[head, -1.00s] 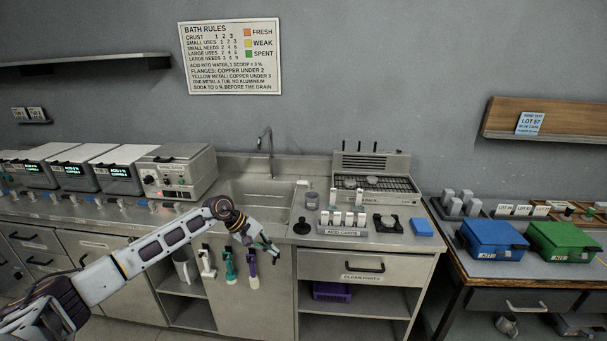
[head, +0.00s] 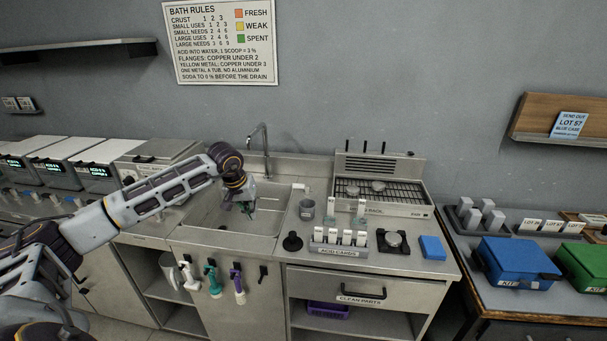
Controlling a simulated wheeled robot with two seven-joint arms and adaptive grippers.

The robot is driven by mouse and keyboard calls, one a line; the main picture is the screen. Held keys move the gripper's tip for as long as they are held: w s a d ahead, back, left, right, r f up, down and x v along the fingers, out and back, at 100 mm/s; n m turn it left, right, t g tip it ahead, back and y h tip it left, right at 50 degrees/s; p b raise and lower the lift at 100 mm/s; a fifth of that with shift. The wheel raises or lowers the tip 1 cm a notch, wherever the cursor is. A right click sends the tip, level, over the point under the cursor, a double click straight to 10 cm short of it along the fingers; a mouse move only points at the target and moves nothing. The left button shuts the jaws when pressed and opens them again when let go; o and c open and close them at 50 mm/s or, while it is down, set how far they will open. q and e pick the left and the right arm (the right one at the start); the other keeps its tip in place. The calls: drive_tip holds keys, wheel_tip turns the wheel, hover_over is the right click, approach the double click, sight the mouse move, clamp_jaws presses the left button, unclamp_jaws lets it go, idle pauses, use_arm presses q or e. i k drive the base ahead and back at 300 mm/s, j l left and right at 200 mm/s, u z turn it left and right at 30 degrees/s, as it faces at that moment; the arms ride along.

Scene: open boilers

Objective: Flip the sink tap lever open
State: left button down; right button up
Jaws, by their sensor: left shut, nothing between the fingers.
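The sink tap (head: 265,147) is a thin grey gooseneck standing upright at the back of the steel sink (head: 205,215). A small pale piece (head: 299,187) sits on the counter right of the basin; I cannot tell whether it is the tap lever. My left gripper (head: 246,208) points down over the sink basin, in front of the tap and apart from the pale piece. Its fingers are shut with nothing between them. My right gripper is not in view.
Right of the sink stand a grey cup (head: 307,208), a dark knob-like piece (head: 292,241), the acid cards holder (head: 338,250) and a drying rack (head: 380,190). Grey bath units (head: 95,168) line the left. Spray bottles (head: 238,280) hang on the sink's front.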

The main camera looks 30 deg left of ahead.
sight(306, 188)
drive_tip(key=i, duration=1.25)
